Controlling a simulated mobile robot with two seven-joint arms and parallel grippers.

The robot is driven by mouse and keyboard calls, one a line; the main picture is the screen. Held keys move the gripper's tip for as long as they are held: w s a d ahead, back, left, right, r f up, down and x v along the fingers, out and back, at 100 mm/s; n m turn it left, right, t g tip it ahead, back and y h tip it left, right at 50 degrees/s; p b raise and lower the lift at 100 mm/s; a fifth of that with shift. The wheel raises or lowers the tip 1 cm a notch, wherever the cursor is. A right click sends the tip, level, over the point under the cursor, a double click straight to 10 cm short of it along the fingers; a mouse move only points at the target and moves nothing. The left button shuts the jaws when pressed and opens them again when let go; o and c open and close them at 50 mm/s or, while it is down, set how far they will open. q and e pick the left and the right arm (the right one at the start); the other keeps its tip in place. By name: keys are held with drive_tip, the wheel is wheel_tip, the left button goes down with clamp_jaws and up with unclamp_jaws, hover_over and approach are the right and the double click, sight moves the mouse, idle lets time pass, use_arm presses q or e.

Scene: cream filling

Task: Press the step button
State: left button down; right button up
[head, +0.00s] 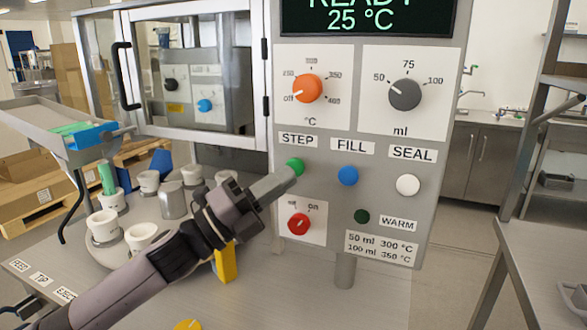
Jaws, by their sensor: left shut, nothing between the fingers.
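The step button is a green knob (295,166) under the STEP label on the grey control panel (330,250). My left gripper (287,176) is shut and empty. Its tip is at the lower edge of the green button and covers part of it; I cannot tell whether it touches or presses it. My right gripper does not show.
A blue button (348,176) and a white button (408,185) sit to the right. A red switch (299,223) is below. White cups (103,226) stand on the round turntable at left. A yellow block (226,262) is under my left wrist.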

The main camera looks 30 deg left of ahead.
use_arm(q)
drive_tip(key=shift+w, duration=0.15)
idle(0.7)
drive_tip(key=shift+w, duration=0.3)
drive_tip(key=shift+w+a, duration=0.1)
drive_tip(key=shift+w, duration=0.45)
idle(0.7)
drive_tip(key=shift+s, duration=1.05)
drive_tip(key=shift+s+d+b, duration=0.2)
drive_tip(key=shift+s+b, duration=0.3)
drive_tip(key=shift+s, duration=1.95)
